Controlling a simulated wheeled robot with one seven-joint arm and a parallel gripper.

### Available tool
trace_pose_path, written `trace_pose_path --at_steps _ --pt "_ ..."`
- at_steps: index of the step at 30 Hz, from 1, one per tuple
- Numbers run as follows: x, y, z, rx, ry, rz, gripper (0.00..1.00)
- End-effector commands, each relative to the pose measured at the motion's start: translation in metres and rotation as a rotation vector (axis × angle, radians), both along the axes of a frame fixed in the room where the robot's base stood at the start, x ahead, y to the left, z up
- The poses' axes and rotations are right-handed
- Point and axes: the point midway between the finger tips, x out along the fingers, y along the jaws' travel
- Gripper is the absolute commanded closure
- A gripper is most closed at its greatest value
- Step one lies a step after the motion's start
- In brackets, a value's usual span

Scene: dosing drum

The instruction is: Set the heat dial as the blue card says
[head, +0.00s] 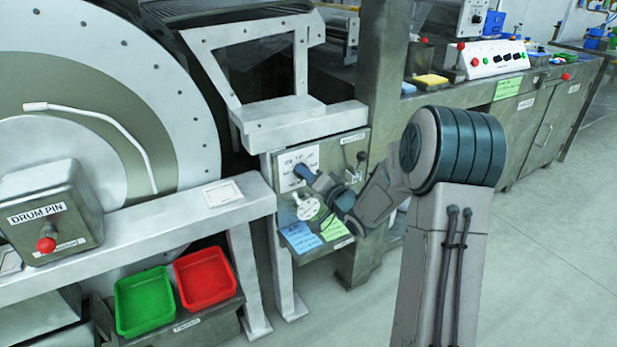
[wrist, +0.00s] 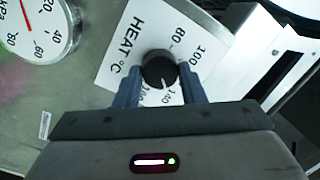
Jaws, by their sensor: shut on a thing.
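The heat dial is a black round knob (wrist: 158,68) on a white plate (wrist: 122,60) marked HEAT °C. My gripper (wrist: 159,80) has one finger on each side of the knob and is shut on it. The knob's white pointer mark points down in the wrist view, near a numeral that looks like 140; the numerals there are partly covered. In the head view my gripper (head: 310,180) reaches the white heat plate (head: 299,160) on the grey panel. The blue card (head: 300,237) is below on the panel's lower ledge; its writing is too small to read.
A round gauge (wrist: 38,22) marked kPa is left of the heat plate. A green card (head: 333,228) lies beside the blue one. A small lever (head: 360,157) is right of the plate. Green (head: 145,302) and red (head: 204,277) trays stand below, left.

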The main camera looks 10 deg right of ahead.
Motion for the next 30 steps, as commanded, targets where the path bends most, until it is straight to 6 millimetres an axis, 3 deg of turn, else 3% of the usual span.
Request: trace_pose_path --at_steps 8,30 --pt "-0.0003 0.0005 -0.0005 -0.147 -0.049 0.001 0.87" --pt "-0.0007 0.0017 -0.0004 -0.808 -0.264 0.0 0.87"
